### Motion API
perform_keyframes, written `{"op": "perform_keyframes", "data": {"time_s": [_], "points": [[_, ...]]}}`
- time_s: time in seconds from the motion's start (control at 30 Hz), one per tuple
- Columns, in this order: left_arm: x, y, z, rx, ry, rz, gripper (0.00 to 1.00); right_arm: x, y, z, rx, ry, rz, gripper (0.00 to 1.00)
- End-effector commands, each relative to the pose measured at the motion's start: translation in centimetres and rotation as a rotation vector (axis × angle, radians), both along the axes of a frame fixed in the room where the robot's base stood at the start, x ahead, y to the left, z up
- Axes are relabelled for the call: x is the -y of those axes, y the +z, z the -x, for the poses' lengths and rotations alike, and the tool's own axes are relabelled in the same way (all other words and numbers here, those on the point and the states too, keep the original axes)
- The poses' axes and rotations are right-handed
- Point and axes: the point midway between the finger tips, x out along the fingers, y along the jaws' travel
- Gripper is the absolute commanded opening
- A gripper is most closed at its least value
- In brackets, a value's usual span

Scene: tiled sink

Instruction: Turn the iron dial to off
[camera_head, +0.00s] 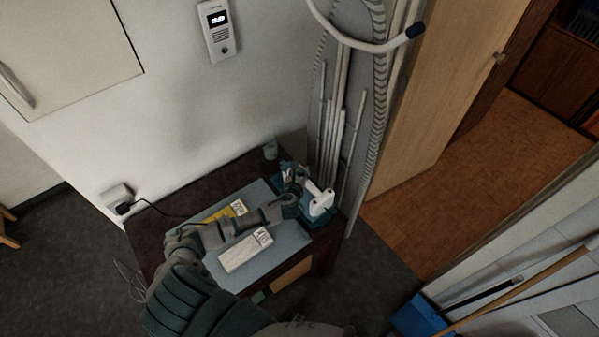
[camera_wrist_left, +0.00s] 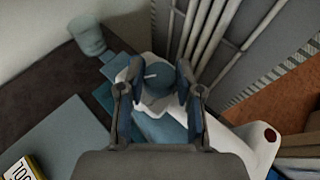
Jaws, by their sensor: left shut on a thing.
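The iron (camera_head: 321,204) is white and teal and stands at the right end of the small dark table. Its white and teal body (camera_wrist_left: 232,140) also shows in the left wrist view. The blue dial (camera_wrist_left: 155,82) with a short white mark is on top of the iron, between my left gripper's fingers. My left gripper (camera_head: 292,182) reaches over the table to the iron, and in the wrist view its two fingers (camera_wrist_left: 157,90) are shut on the dial from both sides. My arm and gripper hide part of the iron in the head view. My right gripper is not in view.
A grey-blue mat (camera_head: 292,238) covers much of the table and holds a white labelled box (camera_head: 246,250) and a yellow labelled one (camera_head: 226,211). A cup (camera_head: 271,151) stands at the back. A cord runs to a wall socket (camera_head: 117,197). An ironing board (camera_head: 350,105) leans behind.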

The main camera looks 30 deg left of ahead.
Motion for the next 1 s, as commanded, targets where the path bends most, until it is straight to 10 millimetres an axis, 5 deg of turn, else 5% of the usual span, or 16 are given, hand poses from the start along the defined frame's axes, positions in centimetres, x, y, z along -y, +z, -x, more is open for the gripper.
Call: {"op": "perform_keyframes", "data": {"time_s": [0.03,0.07,0.13,0.57,1.0], "points": [[0.1,0.1,-0.1,0.003,-0.001,0.001,0.0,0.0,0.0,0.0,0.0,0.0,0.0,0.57],[0.1,0.1,-0.1,0.003,-0.001,0.001,0.42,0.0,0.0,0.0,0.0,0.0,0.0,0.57],[0.1,0.1,-0.1,0.002,-0.001,0.001,0.6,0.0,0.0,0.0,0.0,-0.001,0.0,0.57],[0.4,0.3,0.9,0.0,-0.002,0.001,0.61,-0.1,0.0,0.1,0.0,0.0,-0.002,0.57],[3.2,3.7,8.6,-0.001,-0.003,0.001,0.61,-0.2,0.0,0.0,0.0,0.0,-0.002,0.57]]}}
